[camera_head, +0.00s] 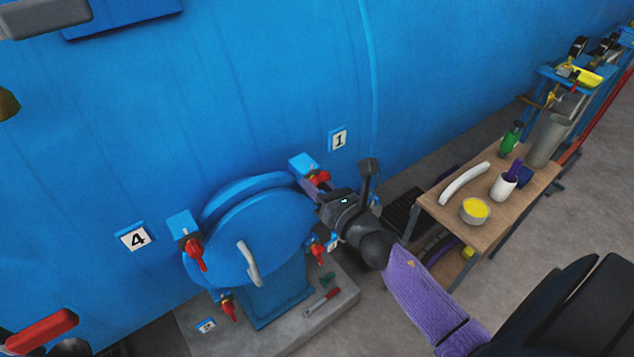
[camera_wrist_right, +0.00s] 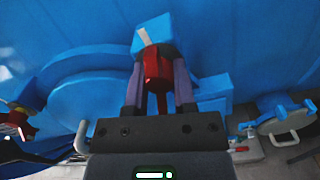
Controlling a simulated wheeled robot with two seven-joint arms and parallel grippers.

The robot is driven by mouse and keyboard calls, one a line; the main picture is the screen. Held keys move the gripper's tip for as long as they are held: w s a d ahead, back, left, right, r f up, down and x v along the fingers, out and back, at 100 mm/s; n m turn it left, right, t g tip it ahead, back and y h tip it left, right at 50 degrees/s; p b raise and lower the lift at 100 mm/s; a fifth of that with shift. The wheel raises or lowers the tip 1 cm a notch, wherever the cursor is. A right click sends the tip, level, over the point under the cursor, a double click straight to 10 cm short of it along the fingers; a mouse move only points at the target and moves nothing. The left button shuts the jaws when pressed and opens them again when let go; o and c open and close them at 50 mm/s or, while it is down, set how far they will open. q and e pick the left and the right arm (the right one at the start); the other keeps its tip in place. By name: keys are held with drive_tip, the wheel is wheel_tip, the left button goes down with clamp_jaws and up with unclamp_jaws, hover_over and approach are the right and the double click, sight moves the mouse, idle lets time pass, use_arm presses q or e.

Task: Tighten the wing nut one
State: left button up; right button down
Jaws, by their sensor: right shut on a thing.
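The round blue hatch (camera_head: 255,225) sits low on the big blue vessel and has a pale curved handle (camera_head: 249,264). The red wing nut one (camera_head: 319,178) is at the hatch's upper right, below the plate marked 1 (camera_head: 339,140). My right gripper (camera_head: 318,190) reaches it from the lower right. In the right wrist view, its two purple fingers (camera_wrist_right: 157,88) stand on either side of the red wing nut (camera_wrist_right: 157,66), shut on it, with a blue bracket (camera_wrist_right: 153,36) just beyond.
Other red wing nuts sit at the left (camera_head: 193,250), bottom (camera_head: 229,308) and lower right (camera_head: 318,250) of the hatch. A red-handled tool (camera_head: 322,301) lies on the concrete plinth (camera_head: 275,335). A wooden table (camera_head: 485,235) with containers stands at the right.

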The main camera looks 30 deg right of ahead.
drive_tip(key=m, duration=0.4)
drive_tip(key=shift+a+r+p, duration=0.1)
drive_tip(key=shift+p, duration=0.25)
drive_tip(key=m, duration=0.4)
drive_tip(key=shift+p, duration=0.4)
drive_tip(key=m+p, duration=0.1)
drive_tip(key=m, duration=0.3)
drive_tip(key=shift+r+m, duration=0.15)
drive_tip(key=shift+m, duration=0.15)
drive_tip(key=m+p, duration=0.1)
drive_tip(key=m, duration=0.2)
drive_tip(key=shift+r+m, duration=0.1)
drive_tip(key=shift+m, duration=0.3)
drive_tip(key=m+p, duration=0.1)
drive_tip(key=m, duration=0.3)
drive_tip(key=shift+p, duration=0.4)
drive_tip(key=m+p, duration=0.1)
drive_tip(key=m, duration=0.7)
drive_tip(key=shift+r+p, duration=0.1)
drive_tip(key=shift+p, duration=0.3)
drive_tip(key=shift+m, duration=2.1)
